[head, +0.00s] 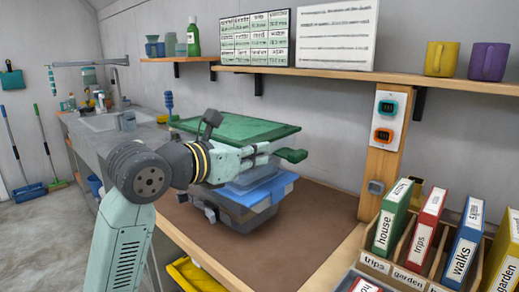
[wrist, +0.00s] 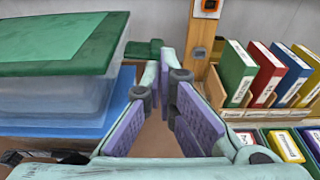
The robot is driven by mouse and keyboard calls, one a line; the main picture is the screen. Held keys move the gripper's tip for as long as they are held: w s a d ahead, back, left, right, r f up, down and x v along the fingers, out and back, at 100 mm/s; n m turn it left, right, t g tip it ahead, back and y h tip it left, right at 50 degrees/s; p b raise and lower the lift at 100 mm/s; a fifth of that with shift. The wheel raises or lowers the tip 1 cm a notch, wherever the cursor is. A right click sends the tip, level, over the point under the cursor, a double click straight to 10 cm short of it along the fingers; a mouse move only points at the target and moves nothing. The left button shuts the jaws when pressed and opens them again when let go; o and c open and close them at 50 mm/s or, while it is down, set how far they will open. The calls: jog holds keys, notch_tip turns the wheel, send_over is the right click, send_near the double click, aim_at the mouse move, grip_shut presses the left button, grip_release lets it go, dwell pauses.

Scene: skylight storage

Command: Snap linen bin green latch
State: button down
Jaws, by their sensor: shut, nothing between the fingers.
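The linen bin (head: 248,178) is a clear tub with a green lid (head: 235,130), stacked on a blue-lidded box on the worktop. Its green latch (head: 291,155) sticks out nearly level from the right side. In the wrist view the bin (wrist: 55,95) fills the left, and the latch (wrist: 143,48) shows behind my fingertips. My gripper (head: 268,150) is shut and empty, in front of the bin's right side and close to the latch. I cannot tell whether it touches the latch. The arm hides part of the bin's front.
The blue-lidded grey box (head: 240,212) stands on a brown mat (head: 305,220). A wooden post (head: 381,185) with switches and a rack of labelled binders (head: 425,265) stand to the right. A shelf (head: 335,75) with mugs runs above. The mat right of the bin is clear.

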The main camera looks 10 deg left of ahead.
jog(key=b, duration=0.3)
send_near(292, 161)
jog(key=shift+w+f, duration=1.15)
jog(key=shift+f, duration=0.2)
jog(key=shift+w+d+r+p, duration=0.2)
jog(key=shift+w+d+p, duration=0.15)
jog(key=shift+w+d, duration=0.55)
jog(key=shift+w+d+r+p, duration=0.2)
jog(key=shift+w+d+p, duration=0.1)
jog(key=shift+w+d, duration=0.6)
jog(key=shift+w+d+r+p, duration=0.2)
jog(key=shift+w+d+p, duration=0.15)
jog(key=shift+w+d, duration=0.55)
notch_tip(292, 161, up, 7)
jog(key=w+a+p, duration=0.2)
jog(key=p, duration=0.1)
jog(key=shift+a+f+p, duration=0.25)
jog(key=shift+a+p, duration=0.05)
jog(key=shift+a, duration=0.1)
jog(key=c, duration=2.3)
grip_release()
jog(key=shift+o, duration=1.1)
